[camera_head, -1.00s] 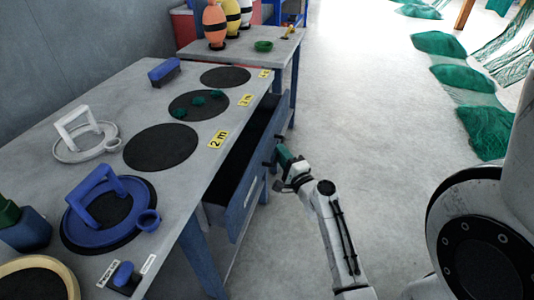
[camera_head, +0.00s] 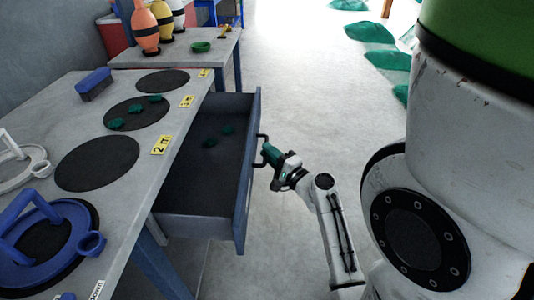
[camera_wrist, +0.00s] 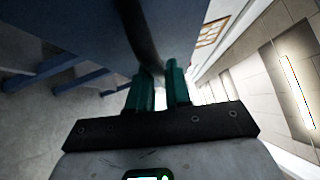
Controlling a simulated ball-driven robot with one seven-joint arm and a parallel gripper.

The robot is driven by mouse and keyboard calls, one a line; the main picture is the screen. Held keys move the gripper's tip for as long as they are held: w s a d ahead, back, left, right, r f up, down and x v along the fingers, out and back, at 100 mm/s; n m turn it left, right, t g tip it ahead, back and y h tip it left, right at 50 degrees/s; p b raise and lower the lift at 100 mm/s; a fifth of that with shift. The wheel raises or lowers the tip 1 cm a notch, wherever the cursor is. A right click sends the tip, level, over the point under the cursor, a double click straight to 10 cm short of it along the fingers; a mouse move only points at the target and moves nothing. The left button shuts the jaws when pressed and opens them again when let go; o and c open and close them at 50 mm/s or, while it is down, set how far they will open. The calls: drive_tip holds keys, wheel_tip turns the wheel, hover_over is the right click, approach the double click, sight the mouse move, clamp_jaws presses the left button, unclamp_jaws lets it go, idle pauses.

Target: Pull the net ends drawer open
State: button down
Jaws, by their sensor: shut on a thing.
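The net ends drawer (camera_head: 195,200) stands well out from the grey-topped table in the head view. Its inside is dark, and two small green net pieces (camera_head: 218,137) lie toward its far end. A dark bar handle (camera_head: 260,138) is on its blue front (camera_head: 246,180). My gripper (camera_head: 265,148) is at this handle, outside the drawer front, shut on it. In the wrist view the green fingers (camera_wrist: 158,88) close around the dark handle bar, beside the blue drawer front (camera_wrist: 90,40). The exact grip on the bar is partly hidden.
The table top (camera_head: 125,185) holds black discs, green net scraps (camera_head: 135,110), a blue brush (camera_head: 95,84) and a blue handled ring (camera_head: 45,240). The floor (camera_head: 300,90) right of the drawer is clear.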

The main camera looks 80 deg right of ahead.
drive_tip(key=shift+f, duration=0.1)
drive_tip(key=c, duration=1.1)
unclamp_jaws()
drive_tip(key=b+v, duration=0.1)
drive_tip(key=v, duration=0.9)
drive_tip(key=shift+s+a+b, duration=0.25)
drive_tip(key=shift+a+b, duration=0.05)
drive_tip(key=shift+b, duration=0.05)
